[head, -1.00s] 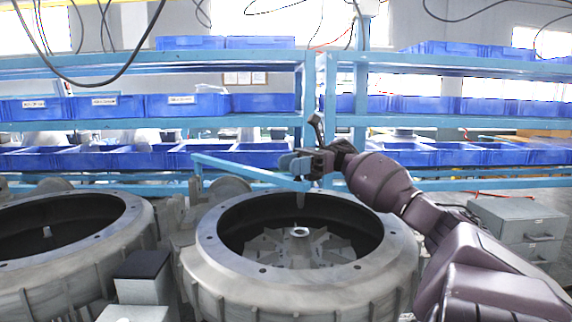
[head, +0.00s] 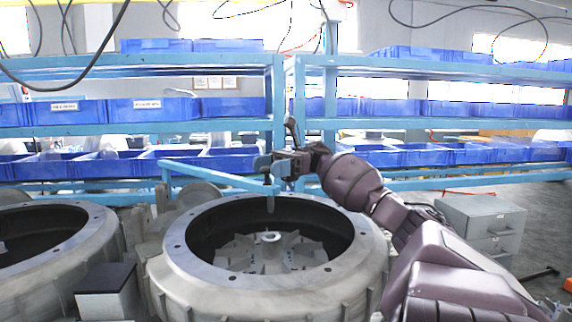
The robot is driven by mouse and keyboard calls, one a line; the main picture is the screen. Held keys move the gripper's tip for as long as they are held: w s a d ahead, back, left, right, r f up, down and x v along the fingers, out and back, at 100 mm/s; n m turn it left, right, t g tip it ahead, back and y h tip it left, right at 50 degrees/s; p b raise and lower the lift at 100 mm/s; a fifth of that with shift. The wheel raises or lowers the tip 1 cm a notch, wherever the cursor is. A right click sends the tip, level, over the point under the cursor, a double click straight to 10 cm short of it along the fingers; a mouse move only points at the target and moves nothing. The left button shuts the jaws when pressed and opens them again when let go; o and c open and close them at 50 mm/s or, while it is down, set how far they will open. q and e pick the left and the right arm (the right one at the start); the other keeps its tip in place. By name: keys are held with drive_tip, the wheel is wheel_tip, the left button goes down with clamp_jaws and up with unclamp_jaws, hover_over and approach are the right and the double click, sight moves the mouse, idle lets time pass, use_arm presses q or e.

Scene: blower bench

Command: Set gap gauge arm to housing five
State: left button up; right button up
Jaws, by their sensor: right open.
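A blue gauge arm (head: 215,176) reaches from a post at the left out over the back rim of the middle round grey housing (head: 180,262). A thin grey probe (head: 270,204) hangs down at its outer end, over the housing's dark opening. My right gripper (head: 268,166) is open at the outer end of the gauge arm, close around or beside it. I cannot tell whether the fingers touch it. Inside the housing is a grey bladed rotor (head: 290,252) with a round hub. My left gripper is out of view.
Another grey housing (head: 95,248) stands at the left, cut off by the picture edge. A block with a black top (head: 106,278) stands between the two at the front. Blue shelves with blue bins (head: 165,108) run behind. A grey drawer cabinet (head: 484,222) stands at the right.

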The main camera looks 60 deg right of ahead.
drive_tip(key=b+v, duration=0.1)
drive_tip(key=v, duration=0.8)
idle(0.6)
